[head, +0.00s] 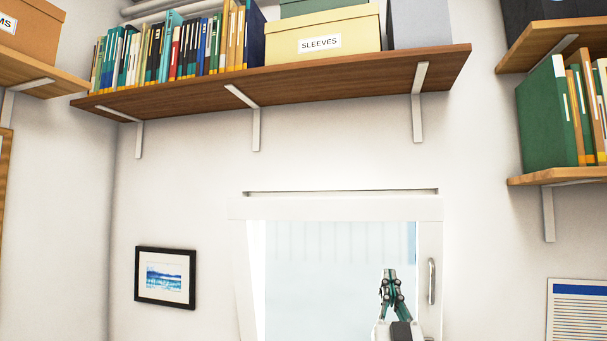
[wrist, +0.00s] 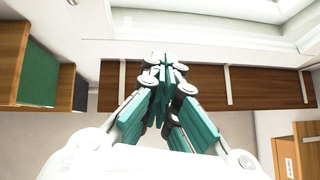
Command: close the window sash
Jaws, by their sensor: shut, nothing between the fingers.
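The window sash (head: 335,208) is a white frame around a pale pane in the head view. Its top rail looks wider than the wall opening behind it, and its left side slants inward going down, so it appears tilted into the room at the top. A dark gap shows above the rail. A vertical metal handle (head: 431,281) sits on the right stile. My gripper (head: 388,272) is shut and empty, in front of the pane and left of the handle. It points up in the wrist view (wrist: 163,62). Contact with the sash cannot be told. The sash's lower part is out of view.
A long wooden shelf (head: 300,88) with books and boxes runs above the window. Shelves with binders (head: 548,112) stand at the right. A framed print (head: 165,277) hangs left of the window, and a notice (head: 577,310) at lower right.

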